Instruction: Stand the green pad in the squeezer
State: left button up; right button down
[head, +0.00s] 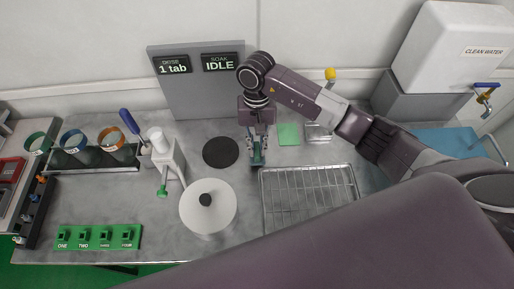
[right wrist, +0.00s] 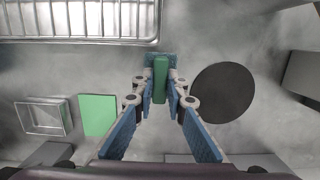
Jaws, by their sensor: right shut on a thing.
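My right gripper (head: 257,159) points down at the middle of the worktop, behind the wire rack's left corner. In the right wrist view its blue-padded fingers (right wrist: 160,84) are shut on a green pad (right wrist: 161,76), seen as a narrow upright block. Whether the pad touches the worktop I cannot tell. A white stand with a green-tipped lever (head: 168,158), perhaps the squeezer, stands to the left, apart from the gripper. A flat light-green square (head: 289,134) lies right of the gripper; it also shows in the right wrist view (right wrist: 98,115). My left gripper is out of view.
A black disc (head: 220,152) lies just left of the gripper. A round white lidded pot (head: 208,212) and a wire rack (head: 308,198) are nearer. A small clear tray (head: 318,132) sits beside the green square. A grey display panel (head: 197,88) stands behind.

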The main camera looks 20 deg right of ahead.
jog(key=shift+f, duration=0.95)
jog(key=shift+f, duration=0.1)
jog(key=c, duration=1.9)
grip_release()
jog(key=shift+c, duration=0.2)
